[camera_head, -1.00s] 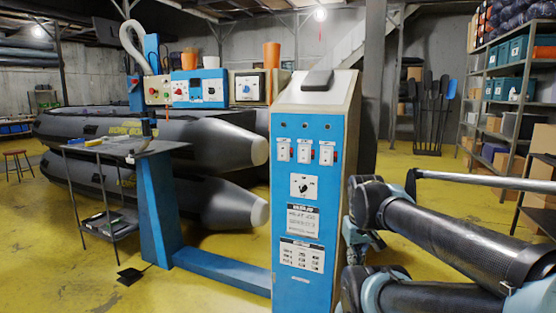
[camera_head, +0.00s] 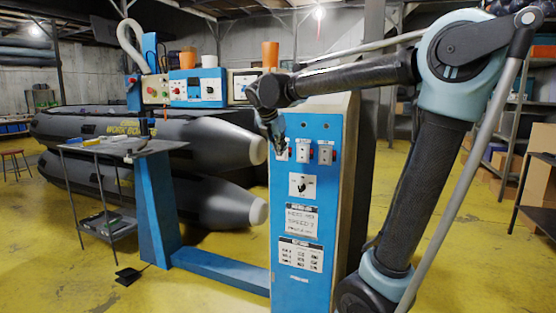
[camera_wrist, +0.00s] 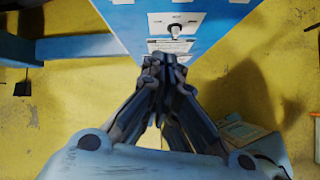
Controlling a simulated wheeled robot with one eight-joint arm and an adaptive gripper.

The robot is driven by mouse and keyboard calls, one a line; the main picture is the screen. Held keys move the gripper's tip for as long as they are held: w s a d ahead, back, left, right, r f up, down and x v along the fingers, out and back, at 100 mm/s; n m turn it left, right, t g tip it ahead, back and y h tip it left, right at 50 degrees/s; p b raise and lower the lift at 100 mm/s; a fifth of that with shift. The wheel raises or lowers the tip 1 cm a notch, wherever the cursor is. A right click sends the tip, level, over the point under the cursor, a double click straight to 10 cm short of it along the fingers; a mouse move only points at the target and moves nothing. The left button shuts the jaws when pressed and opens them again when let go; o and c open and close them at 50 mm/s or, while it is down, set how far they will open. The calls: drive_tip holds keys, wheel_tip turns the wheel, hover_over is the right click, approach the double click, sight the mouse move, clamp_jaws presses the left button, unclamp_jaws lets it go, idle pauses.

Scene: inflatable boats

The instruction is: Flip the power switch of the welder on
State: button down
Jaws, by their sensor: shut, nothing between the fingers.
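The welder's blue control cabinet (camera_head: 285,215) stands in the middle of the head view. A row of three switches with red parts sits high on its front. The middle switch (camera_head: 303,151) and the right switch (camera_head: 325,153) show clearly; the left switch is partly hidden by my gripper (camera_head: 281,145). My gripper points down in front of the left switch; I cannot tell whether it touches it. In the wrist view my gripper's fingers (camera_wrist: 165,65) are together and empty. A round knob (camera_head: 302,186) sits below the switches and shows in the wrist view (camera_wrist: 175,30).
A blue post and beam (camera_head: 158,205) stand left of the cabinet, with a small metal table (camera_head: 118,150) beside them. Grey inflatable boats (camera_head: 200,145) lie behind. A shelf with boxes is at the right.

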drive_tip(key=a+n, duration=0.1)
drive_tip(key=w+a+r+n, duration=0.1)
drive_tip(key=a, duration=0.1)
drive_tip(key=a+r+n, duration=0.1)
drive_tip(key=a, duration=0.1)
drive_tip(key=shift+w+r+t, duration=0.1)
drive_tip(key=shift+w+t, duration=0.3)
drive_tip(key=w+r+x, duration=0.1)
drive_tip(key=w+x, duration=0.1)
drive_tip(key=x, duration=1.1)
drive_tip(key=shift+d+r, duration=0.3)
drive_tip(key=shift+r, duration=0.05)
drive_tip(key=shift+d, duration=0.1)
